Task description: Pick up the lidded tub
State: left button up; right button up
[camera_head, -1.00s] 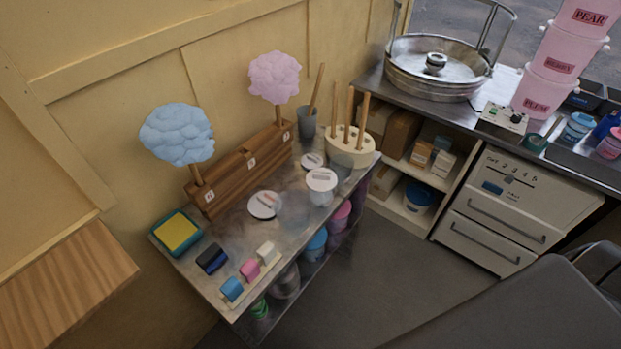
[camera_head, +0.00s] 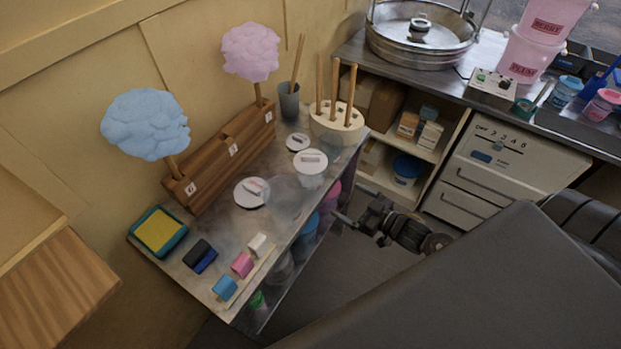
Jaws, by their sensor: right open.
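Several round white lids with labels show on the metal table (camera_head: 222,262). The middle one (camera_head: 310,161) tops a clear tub (camera_head: 312,182). A nearer white lid (camera_head: 251,193) lies to its left, with a faint clear shape beside it; whether it sits on a tub is hard to tell. A smaller white lid (camera_head: 297,142) is behind. My right gripper (camera_head: 343,219) is open and empty, just off the right edge of the table, to the right of and nearer than the lidded tub, apart from it. My left gripper is out of view.
A wooden stand (camera_head: 222,160) with blue and pink candyfloss runs along the wall. A cream stick holder (camera_head: 338,124) and a grey cup (camera_head: 288,101) stand behind the lids. Small coloured blocks (camera_head: 242,265) lie at the front. A counter with a cabinet (camera_head: 510,170) is at the right.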

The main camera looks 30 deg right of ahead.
aim_at(322, 179)
jog(key=a+r+n+y, duration=0.2)
jog(key=a+r+y, duration=0.15)
jog(key=r, duration=0.55)
jog(key=shift+t+h, duration=0.25)
jog(key=shift+t, duration=0.15)
jog(key=p+x, duration=0.1)
jog(key=x, duration=0.4)
jog(key=shift+w+a+f+m, duration=0.1)
jog(key=shift+w+a+m, duration=0.1)
jog(key=shift+a+m, duration=0.1)
jog(key=shift+w+p, duration=0.35)
jog(key=shift+p, duration=0.05)
jog(key=p+x, duration=0.1)
jog(key=x, duration=0.2)
jog(key=shift+w+a, duration=0.1)
jog(key=shift+w, duration=0.3)
jog(key=shift+w+a, duration=0.2)
jog(key=shift+w, duration=0.1)
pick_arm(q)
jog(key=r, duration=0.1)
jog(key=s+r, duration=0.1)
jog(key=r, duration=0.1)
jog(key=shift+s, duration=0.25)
